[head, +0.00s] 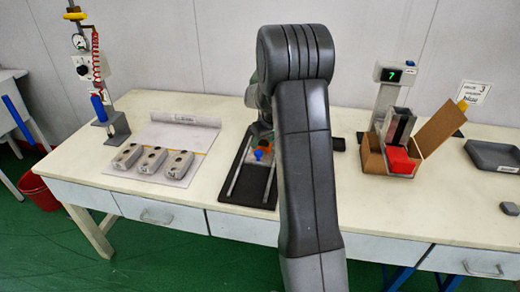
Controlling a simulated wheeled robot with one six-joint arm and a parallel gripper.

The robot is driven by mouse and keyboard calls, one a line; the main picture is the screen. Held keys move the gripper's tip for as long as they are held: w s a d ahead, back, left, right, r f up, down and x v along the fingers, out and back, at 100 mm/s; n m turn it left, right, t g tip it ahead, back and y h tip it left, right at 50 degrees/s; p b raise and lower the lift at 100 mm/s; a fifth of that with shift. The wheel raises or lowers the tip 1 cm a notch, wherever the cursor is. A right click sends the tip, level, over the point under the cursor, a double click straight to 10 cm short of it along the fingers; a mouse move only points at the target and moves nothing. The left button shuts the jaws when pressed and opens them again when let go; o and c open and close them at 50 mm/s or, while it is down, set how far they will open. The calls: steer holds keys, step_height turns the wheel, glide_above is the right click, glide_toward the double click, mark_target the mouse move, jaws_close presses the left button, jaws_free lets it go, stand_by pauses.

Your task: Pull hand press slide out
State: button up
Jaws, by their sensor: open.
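The hand press stands mid-table, mostly hidden behind my arm. Its dark base (226,193) carries pale rails (238,172) that run toward the front edge of the table. Between the rails, a small blue part (258,155) and an orange part (265,148) show at the back, near a pale block. I cannot tell which of these belongs to the slide, or how far out the slide is. My arm reaches over the press from the front, and its links hide my gripper.
On the left, several grey moulds (152,161) lie on a pale mat, near a stand with a red coiled hose (96,55). On the right are an open cardboard box (372,160), a red block (398,160), a display showing 7 (396,75) and a dark tray (493,155).

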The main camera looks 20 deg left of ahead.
mark_target(258, 152)
steer(key=x, duration=0.6)
steer(key=shift+a+f, duration=0.1)
steer(key=shift+f, duration=0.15)
jaws_close()
